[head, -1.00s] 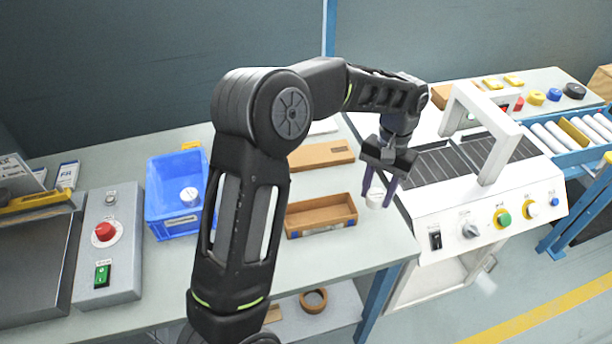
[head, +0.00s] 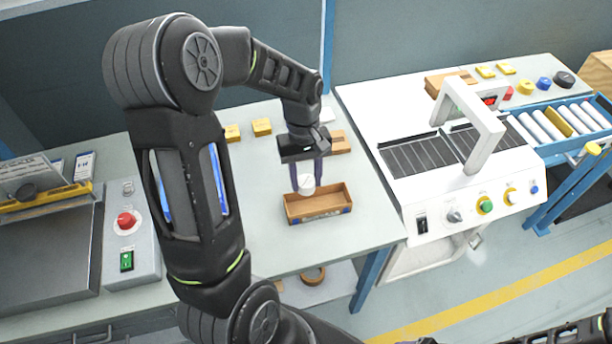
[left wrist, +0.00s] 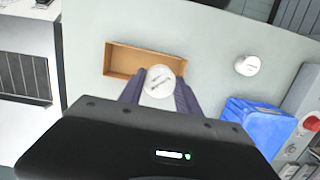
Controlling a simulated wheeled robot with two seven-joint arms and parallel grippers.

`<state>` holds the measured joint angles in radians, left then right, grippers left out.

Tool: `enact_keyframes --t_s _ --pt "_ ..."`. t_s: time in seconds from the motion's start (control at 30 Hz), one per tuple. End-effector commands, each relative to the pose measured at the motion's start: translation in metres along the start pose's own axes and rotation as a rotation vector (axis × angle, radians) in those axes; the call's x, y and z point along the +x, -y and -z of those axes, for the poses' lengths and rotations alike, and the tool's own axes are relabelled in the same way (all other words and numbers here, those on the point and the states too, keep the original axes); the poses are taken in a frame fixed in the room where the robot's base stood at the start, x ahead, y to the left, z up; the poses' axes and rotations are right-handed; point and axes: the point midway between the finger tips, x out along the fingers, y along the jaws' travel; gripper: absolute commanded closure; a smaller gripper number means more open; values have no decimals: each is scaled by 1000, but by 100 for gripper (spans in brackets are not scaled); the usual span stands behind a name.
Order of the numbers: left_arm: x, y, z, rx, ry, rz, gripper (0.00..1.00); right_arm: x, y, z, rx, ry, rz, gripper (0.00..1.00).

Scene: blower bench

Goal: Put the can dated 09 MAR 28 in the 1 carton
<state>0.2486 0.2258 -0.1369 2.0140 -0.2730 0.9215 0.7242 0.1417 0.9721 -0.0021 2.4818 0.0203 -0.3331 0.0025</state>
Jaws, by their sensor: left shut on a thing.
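My left gripper (head: 306,182) is shut on a white can (head: 306,184), which it holds over the back part of an open brown carton (head: 300,218). The left wrist view also shows the held can (left wrist: 159,81) between the fingers, overlapping the edge of the carton (left wrist: 117,62). Its lid has dark print too small to read. The carton's front label is also unreadable. My arm hides that can in the head view. My right gripper is out of view.
A white conveyor machine (head: 440,200) stands right of the carton. A control box (head: 127,235) with red and green buttons is at the left. Yellow blocks (head: 262,127) lie behind my arm. Bare bench surrounds the carton's front and right side.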

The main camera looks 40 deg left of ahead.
Motion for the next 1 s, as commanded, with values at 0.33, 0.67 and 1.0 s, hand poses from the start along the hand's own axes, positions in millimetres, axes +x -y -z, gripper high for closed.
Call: enact_keyframes --t_s 0.33,0.67,1.0 --pt "11 0 1 1 2 1 100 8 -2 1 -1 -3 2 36" --pt "35 0 4 2 2 1 100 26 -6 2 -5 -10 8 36" --pt "61 0 8 2 3 1 100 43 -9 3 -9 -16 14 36"
